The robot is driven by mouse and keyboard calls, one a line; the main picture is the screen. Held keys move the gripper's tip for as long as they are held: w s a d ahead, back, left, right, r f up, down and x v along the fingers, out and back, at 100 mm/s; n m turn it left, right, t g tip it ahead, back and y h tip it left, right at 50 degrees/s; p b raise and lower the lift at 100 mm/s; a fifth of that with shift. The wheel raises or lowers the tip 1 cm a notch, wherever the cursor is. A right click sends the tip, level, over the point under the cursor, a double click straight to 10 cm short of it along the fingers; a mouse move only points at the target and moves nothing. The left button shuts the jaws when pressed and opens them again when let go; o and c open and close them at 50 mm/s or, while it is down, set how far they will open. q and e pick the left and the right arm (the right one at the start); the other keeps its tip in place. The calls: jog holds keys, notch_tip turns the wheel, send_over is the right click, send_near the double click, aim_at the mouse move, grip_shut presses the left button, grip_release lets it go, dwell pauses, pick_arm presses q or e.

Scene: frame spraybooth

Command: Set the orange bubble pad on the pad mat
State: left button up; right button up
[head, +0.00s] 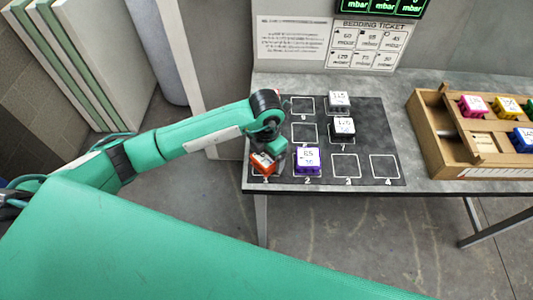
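The orange bubble pad (263,164) is at the front left corner of the dark pad mat (330,180), at the outlined square numbered 1. It looks turned at an angle to the square. My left gripper (271,157) points down right at the pad and covers part of it. The fingertips are mostly hidden, so I cannot tell whether they grip the pad or whether the pad touches the mat. My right gripper is not in view.
A purple pad (307,160) sits on square 2. Squares 3 and 4 are empty. A wooden tray (437,131) with several coloured pads stands at right. A bedding ticket (367,44) is behind.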

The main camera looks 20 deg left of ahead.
pick_arm(q)
jog(key=shift+r, duration=0.1)
notch_tip(320, 180, up, 12)
jog(key=b, duration=0.3)
dwell(0.6)
